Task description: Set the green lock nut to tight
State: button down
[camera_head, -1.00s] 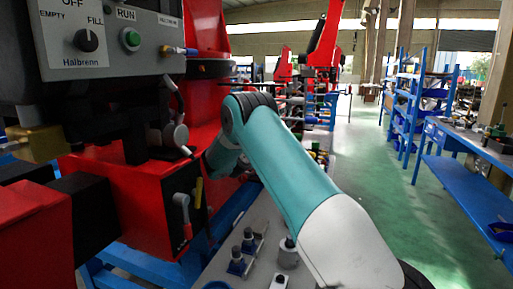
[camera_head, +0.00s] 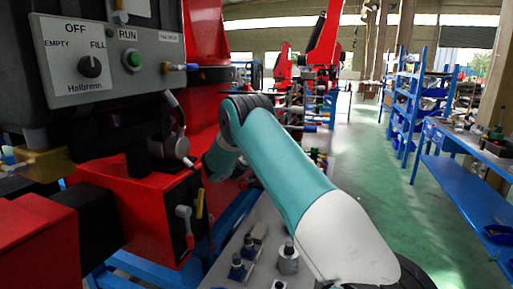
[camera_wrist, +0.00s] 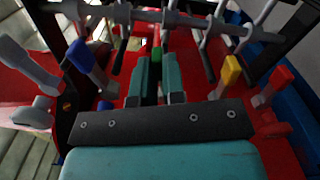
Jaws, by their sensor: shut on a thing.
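In the wrist view, the green lock nut (camera_wrist: 156,53) is a small green piece between the tips of my gripper (camera_wrist: 156,62). The two teal fingers are close together, one on each side of it, and my gripper is shut on it. Its far side and any tight mark cannot be made out. In the head view, my teal and white arm reaches toward the red machine (camera_head: 155,205), and my gripper and the nut are hidden there.
Near my fingers in the wrist view are a blue-handled lever (camera_wrist: 80,55), a yellow one (camera_wrist: 230,70), a red one (camera_wrist: 280,80) and a grey rod (camera_wrist: 185,18) across the top. In the head view, a control panel (camera_head: 110,60) hangs at upper left; the green floor (camera_head: 365,170) at right is open.

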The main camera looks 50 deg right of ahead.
jog(key=shift+r, duration=0.1)
dwell(0.4)
jog(key=c, duration=1.2)
grip_release()
jog(key=b+v, duration=0.5)
jog(key=v, duration=1.2)
jog(key=shift+a, duration=0.25)
jog(key=shift+s, duration=0.15)
